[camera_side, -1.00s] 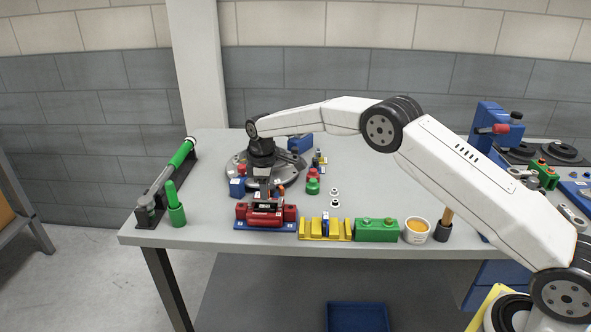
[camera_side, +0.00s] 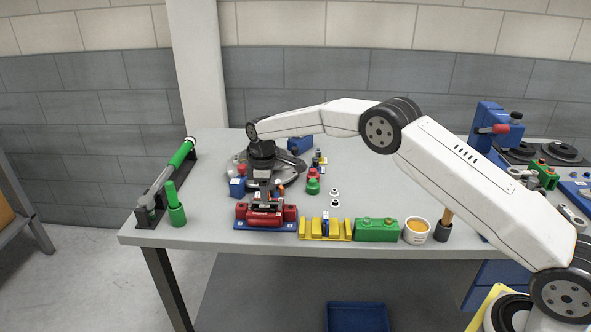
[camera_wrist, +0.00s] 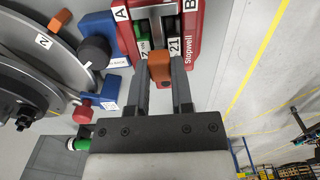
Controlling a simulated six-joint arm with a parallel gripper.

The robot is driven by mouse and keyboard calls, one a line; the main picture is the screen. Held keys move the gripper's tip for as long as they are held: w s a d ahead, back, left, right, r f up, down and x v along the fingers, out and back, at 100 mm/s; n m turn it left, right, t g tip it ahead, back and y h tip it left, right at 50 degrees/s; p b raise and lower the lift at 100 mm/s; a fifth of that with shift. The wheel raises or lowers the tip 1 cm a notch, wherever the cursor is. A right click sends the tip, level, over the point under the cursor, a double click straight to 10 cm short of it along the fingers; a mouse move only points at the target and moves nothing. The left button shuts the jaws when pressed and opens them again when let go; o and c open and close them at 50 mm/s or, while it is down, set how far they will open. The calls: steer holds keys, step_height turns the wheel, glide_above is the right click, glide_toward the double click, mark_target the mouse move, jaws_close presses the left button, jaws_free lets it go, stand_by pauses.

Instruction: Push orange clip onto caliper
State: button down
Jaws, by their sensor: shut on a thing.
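The caliper (camera_side: 266,214) is a red block on a blue base at the front left of the table. In the wrist view the red caliper (camera_wrist: 193,42) fills the top middle, with arms marked A and B, the word Stopwell and a dark slot between them. My gripper (camera_wrist: 161,62) points down over it, with its fingers on either side of the small orange clip (camera_wrist: 159,66). It is shut on the clip, which is at the near edge of the slot. Whether the clip touches the caliper is not clear. In the side view my gripper (camera_side: 264,196) hides the clip.
A grey round disc (camera_side: 235,176) lies behind the caliper, with a blue block (camera_side: 237,187) near its edge. A yellow holder (camera_side: 325,229), a green block (camera_side: 376,230) and a white cup (camera_side: 416,231) line the front edge to the right. A green cylinder (camera_side: 176,212) stands left.

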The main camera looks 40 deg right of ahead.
steer(key=shift+f, duration=0.55)
stand_by(0.4)
steer(key=c, duration=0.8)
jaws_free()
steer(key=shift+c, duration=0.2)
steer(key=shift+r, duration=0.15)
steer(key=shift+r, duration=1.45)
steer(key=o, duration=0.6)
steer(key=shift+c, duration=0.2)
steer(key=shift+r, duration=0.1)
